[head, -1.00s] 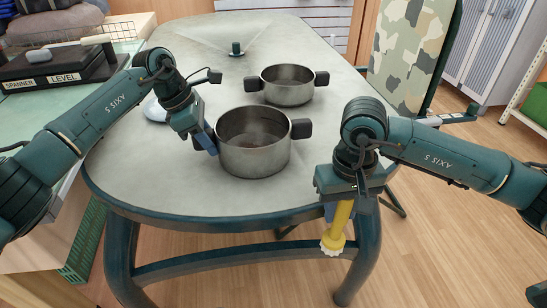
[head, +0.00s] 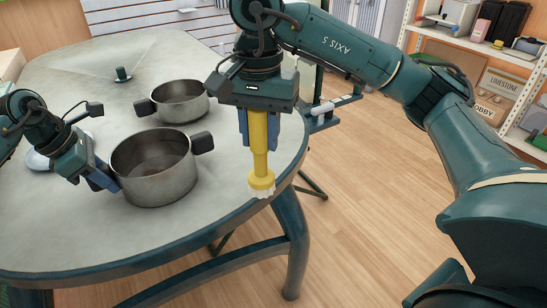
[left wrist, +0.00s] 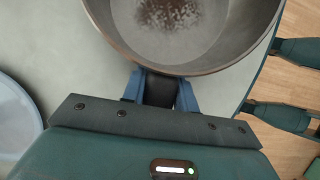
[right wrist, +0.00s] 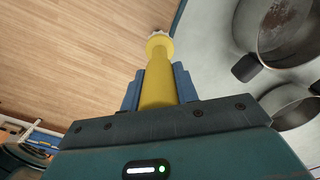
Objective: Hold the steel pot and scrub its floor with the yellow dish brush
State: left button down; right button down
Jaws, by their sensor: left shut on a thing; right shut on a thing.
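The steel pot (head: 152,180) stands near the front of the table, with a dark speckled patch on its floor in the left wrist view (left wrist: 170,14). My left gripper (head: 105,182) is shut on the pot's left dark handle (left wrist: 160,90). The yellow dish brush (head: 259,145) hangs upright, white bristles down, from my right gripper (head: 259,135), which is shut on its handle. In the head view the brush is to the right of the pot, near the table's edge and apart from the pot. The brush also shows in the right wrist view (right wrist: 158,85).
A second steel pot (head: 180,103) stands behind the first. A small dark green object (head: 123,74) is farther back on the table (head: 60,225). A pale plate (head: 38,160) lies partly hidden behind my left arm. Shelves (head: 485,90) stand at the right.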

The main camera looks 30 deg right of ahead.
jog(key=w+a+r+m, duration=0.15)
jog(key=a+r, duration=0.25)
jog(key=r, duration=0.4)
jog(key=w+a+n, duration=0.6)
jog(key=w+n, duration=0.2)
jog(key=n, duration=0.6)
jog(key=w+a+n, duration=0.6)
jog(key=w+n, duration=0.3)
jog(key=n, duration=0.6)
jog(key=shift+a+f, duration=0.15)
notch_tip(320, 180, down, 11)
jog(key=shift+f, duration=0.55)
